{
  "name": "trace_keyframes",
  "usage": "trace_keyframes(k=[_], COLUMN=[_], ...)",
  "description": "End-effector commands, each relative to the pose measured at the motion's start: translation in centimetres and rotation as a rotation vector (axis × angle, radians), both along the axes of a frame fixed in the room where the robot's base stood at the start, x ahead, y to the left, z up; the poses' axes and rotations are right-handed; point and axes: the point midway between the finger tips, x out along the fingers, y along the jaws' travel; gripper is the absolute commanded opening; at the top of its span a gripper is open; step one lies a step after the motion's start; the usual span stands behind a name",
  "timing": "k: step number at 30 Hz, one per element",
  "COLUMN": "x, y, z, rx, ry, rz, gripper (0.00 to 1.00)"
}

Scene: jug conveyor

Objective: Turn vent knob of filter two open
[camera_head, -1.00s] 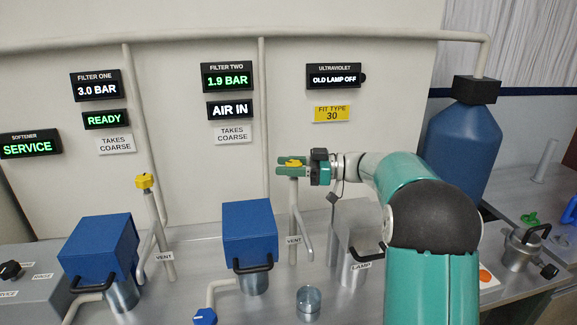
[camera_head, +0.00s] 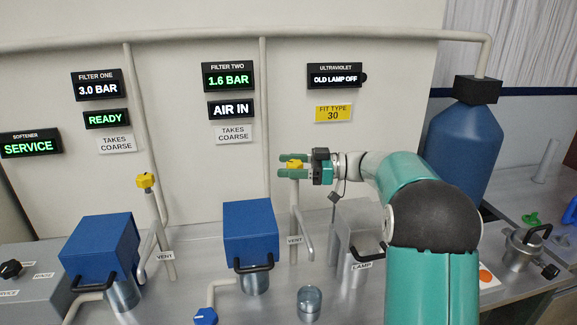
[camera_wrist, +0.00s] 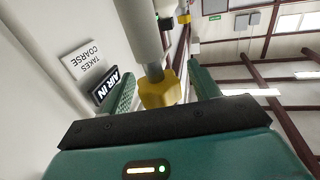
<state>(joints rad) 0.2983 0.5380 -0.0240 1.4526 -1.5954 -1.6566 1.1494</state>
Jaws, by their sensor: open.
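The yellow vent knob of filter two (camera_head: 294,163) sits on top of its thin grey vent pipe (camera_head: 294,200), to the right of the blue filter two housing (camera_head: 250,228). My gripper (camera_head: 290,166) is open at the knob, with one green finger on each side of it. In the wrist view the yellow knob (camera_wrist: 159,90) lies between the two spread fingers of my gripper (camera_wrist: 162,90); whether either touches it I cannot tell. The filter two display (camera_head: 228,80) reads 1.9 BAR no longer but 1.6 BAR, and the panel below (camera_head: 231,110) reads AIR IN.
Filter one's blue housing (camera_head: 101,247) and yellow vent knob (camera_head: 145,181) stand to the left. A grey lamp housing (camera_head: 356,233) is right of the vent pipe, close under my arm. A clear jar (camera_head: 309,301) stands in front. A big blue tank (camera_head: 463,142) is behind my arm.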

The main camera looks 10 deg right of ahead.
Motion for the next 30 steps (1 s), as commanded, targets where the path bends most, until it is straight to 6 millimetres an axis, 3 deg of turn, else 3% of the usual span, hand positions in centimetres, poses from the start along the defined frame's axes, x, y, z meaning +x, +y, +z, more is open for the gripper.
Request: trace_keyframes(k=[5,18,24,30], x=[-0.5,-2.6,-3.1,-3.1], y=[-2.6,-11.5,-13.0,-13.1], z=[0.0,-0.1,0.0,0.0], rx=[-0.001,-0.001,0.0,0.0], ry=[0.0,0.001,0.0,0.0], rz=[-0.004,-0.004,-0.001,0.0], gripper=[0.61,0.61,0.61,0.61])
